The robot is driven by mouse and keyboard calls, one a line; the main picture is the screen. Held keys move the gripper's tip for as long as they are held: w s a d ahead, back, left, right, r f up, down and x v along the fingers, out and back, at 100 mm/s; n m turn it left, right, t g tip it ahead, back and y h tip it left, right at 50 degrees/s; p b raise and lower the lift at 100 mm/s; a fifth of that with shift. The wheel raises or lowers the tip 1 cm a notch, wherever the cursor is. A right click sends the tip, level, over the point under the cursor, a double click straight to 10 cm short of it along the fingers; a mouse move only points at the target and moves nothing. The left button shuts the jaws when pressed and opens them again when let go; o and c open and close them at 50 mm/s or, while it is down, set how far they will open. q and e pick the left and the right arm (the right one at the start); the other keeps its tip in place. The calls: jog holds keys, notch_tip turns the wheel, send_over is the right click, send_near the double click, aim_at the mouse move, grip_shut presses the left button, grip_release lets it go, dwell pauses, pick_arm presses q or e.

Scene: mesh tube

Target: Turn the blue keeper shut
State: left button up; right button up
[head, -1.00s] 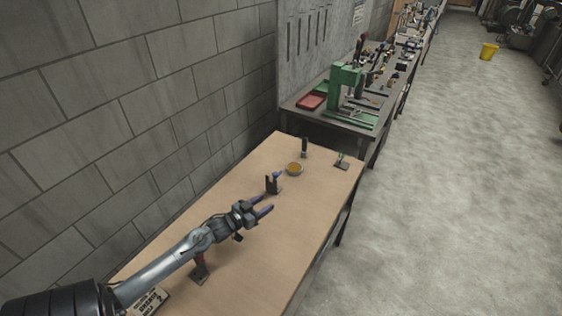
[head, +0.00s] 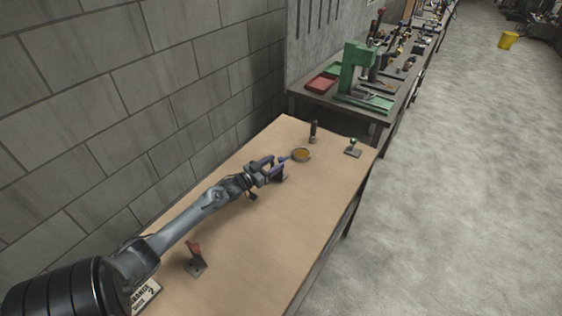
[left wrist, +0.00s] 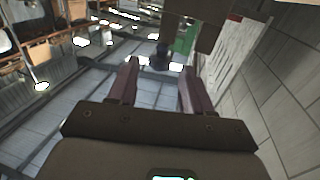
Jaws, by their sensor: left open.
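The blue keeper (head: 284,159) shows as a small blue piece on a dark upright bracket (head: 280,178) on the wooden bench. My left gripper (head: 274,167) is open at the bracket, with its fingers on either side of the keeper's area. The fingers and wrist hide part of the bracket, and I cannot tell whether they touch the keeper. In the left wrist view the two purplish fingers (left wrist: 160,82) stand apart, and a dark block hangs at the top of the picture, too dim to name. My right gripper is in neither view.
A round dish with amber contents (head: 301,155) sits just beyond the bracket. A dark post (head: 313,132) and a small green-topped stand (head: 353,149) are at the far end. A red-levered stand (head: 195,258) and a sign (head: 146,296) are nearer. The bench's right side is clear.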

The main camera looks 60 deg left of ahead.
aim_at(281, 159)
pick_arm(q)
jog(key=shift+w+a+b, duration=0.15)
jog(key=shift+w+b, duration=0.05)
jog(key=shift+w, duration=0.8)
jog(key=shift+w+a+b, duration=0.15)
jog(key=shift+w, duration=0.85)
grip_shut()
